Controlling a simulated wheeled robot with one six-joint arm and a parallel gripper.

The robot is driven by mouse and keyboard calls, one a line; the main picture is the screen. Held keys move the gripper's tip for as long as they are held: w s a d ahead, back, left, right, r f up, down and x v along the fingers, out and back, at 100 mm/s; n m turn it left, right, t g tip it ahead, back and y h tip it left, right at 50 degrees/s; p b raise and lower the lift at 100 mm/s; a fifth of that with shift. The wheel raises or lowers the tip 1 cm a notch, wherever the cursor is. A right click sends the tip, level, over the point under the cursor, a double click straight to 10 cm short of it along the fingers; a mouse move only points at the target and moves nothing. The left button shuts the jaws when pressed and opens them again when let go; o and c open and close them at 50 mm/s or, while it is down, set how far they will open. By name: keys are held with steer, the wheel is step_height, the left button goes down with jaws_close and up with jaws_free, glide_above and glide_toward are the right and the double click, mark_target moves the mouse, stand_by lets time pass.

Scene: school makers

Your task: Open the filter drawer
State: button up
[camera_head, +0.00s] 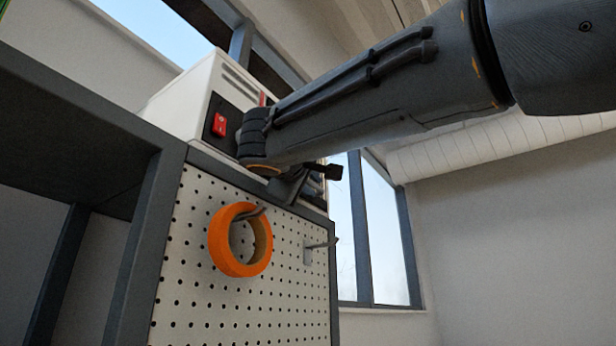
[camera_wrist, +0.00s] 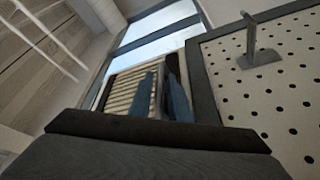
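A white machine (camera_head: 192,100) with a red switch stands on top of a grey-framed cabinet in the head view. My arm crosses in front of it from the upper right, and my gripper (camera_head: 322,176) is beside its right part, above the cabinet's top edge. In the wrist view a beige slatted face (camera_wrist: 125,92) shows just beyond the dark and bluish fingers of my gripper (camera_wrist: 165,88). I cannot tell whether this face is the filter drawer, or whether the fingers touch it. No drawer handle is clearly visible. The fingers' spacing is unclear.
A pegboard (camera_head: 200,310) covers the cabinet side below my gripper. An orange tape roll (camera_head: 216,243) hangs there on a hook, and an empty hook (camera_head: 322,244) sticks out to its right. A window (camera_head: 385,240) and bare wall lie behind, with open space to the right.

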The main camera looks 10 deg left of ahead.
steer(key=shift+w+r, duration=0.15)
steer(key=shift+w, duration=0.5)
jaws_close()
